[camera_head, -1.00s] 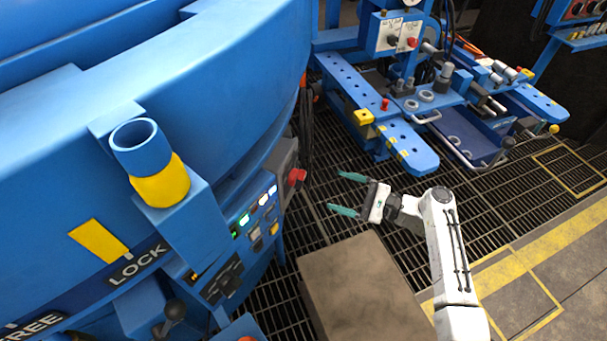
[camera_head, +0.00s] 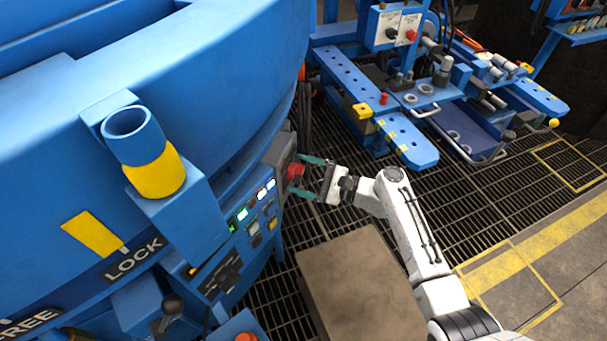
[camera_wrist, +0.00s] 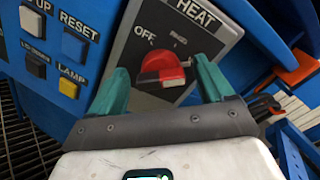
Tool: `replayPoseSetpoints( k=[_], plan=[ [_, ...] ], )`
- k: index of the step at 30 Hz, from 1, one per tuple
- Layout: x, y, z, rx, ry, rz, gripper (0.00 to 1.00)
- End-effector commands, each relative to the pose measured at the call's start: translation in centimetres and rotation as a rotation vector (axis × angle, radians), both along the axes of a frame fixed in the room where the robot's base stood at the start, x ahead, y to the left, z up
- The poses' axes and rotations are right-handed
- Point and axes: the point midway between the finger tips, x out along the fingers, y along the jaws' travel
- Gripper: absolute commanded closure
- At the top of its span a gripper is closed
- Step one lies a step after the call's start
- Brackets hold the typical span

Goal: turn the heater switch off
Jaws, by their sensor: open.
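The heater switch is a red knob (camera_wrist: 163,68) on a dark grey plate marked HEAT (camera_wrist: 188,38). OFF is printed at its upper left; the mark at its upper right is hard to read. I cannot tell for sure which mark the knob points to. In the head view the red knob (camera_head: 294,171) sticks out of the blue furnace's side panel. My gripper (camera_head: 300,175) is open, with its teal fingertips close around the knob. In the wrist view my gripper (camera_wrist: 160,70) has one finger on each side of the knob; contact is not clear.
RESET (camera_wrist: 73,48) and LAMP (camera_wrist: 69,88) buttons sit left of the switch. A brown box (camera_head: 360,285) stands on the grating below my arm. A blue workbench (camera_head: 410,140) stands behind. The grating between is open.

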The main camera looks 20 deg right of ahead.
Motion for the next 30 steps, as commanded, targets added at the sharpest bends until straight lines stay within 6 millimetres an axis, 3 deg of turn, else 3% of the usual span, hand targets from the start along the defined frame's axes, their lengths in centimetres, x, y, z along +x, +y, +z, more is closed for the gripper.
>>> replayPoseSetpoints(
  k=[2, 18, 30],
  plan=[
    [0.00, -0.01, 0.01, 0.000, 0.000, 0.000, 0.22],
    [-0.03, -0.01, -0.01, 0.000, 0.000, 0.001, 0.74],
    [-0.06, 0.12, -0.27, -0.051, -0.054, 0.002, 0.75]
  ],
)
